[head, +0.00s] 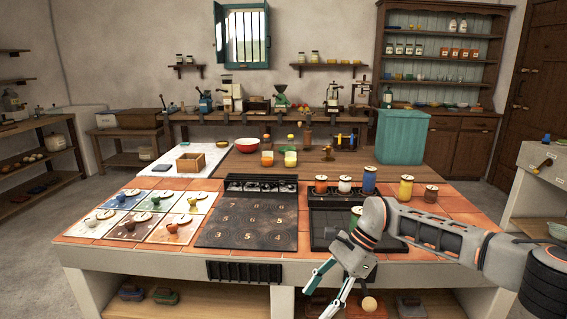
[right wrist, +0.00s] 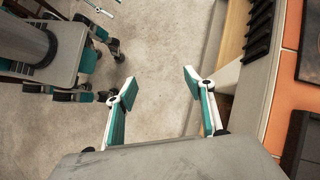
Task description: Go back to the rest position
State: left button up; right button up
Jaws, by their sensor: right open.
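My right arm comes in from the right in the head view. My right gripper (head: 332,290) points down in front of the island's front edge, at the right part of the counter. It is open and empty; in the right wrist view its two fingers (right wrist: 157,85) stand apart with bare floor between them. The right finger is close beside the island's side, and I cannot tell whether they touch. My left gripper is not in the head view.
A teal bin (head: 402,137) stands at the back right. Open shelves lie under the counter. Floor (right wrist: 160,60) is clear below the gripper.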

jog(key=s+a+r+m+t+y+p, duration=0.1)
jog(key=s+a+m+y, duration=0.55)
jog(key=a, duration=0.45)
jog(key=s+a+r+m+t+y+p, duration=0.1)
jog(key=s+a+m+y, duration=0.5)
jog(key=a, duration=0.4)
jog(key=s+d+f+m+t+h+p, duration=0.1)
jog(key=d+f+m+t+h, duration=0.3)
jog(key=m, duration=0.6)
jog(key=d+f+m+t+h, duration=0.1)
jog(key=d+m+t+h, duration=0.1)
jog(key=d+m+t, duration=0.6)
jog(key=s+d+f+m+t+h+p, duration=0.1)
jog(key=d+f+m+t+h, duration=0.25)
jog(key=m, duration=0.85)
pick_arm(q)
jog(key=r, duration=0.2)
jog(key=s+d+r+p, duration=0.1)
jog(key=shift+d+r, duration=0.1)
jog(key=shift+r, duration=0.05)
pick_arm(e)
jog(key=s+d+f+m+g+h, duration=0.4)
jog(key=s+d+f+m+h, duration=0.3)
jog(key=s+d+f+m, duration=0.4)
jog(key=s+d+f, duration=0.2)
jog(key=s+d, duration=0.2)
jog(key=d, duration=0.1)
jog(key=shift+s+d, duration=0.35)
jog(key=shift+s, duration=0.05)
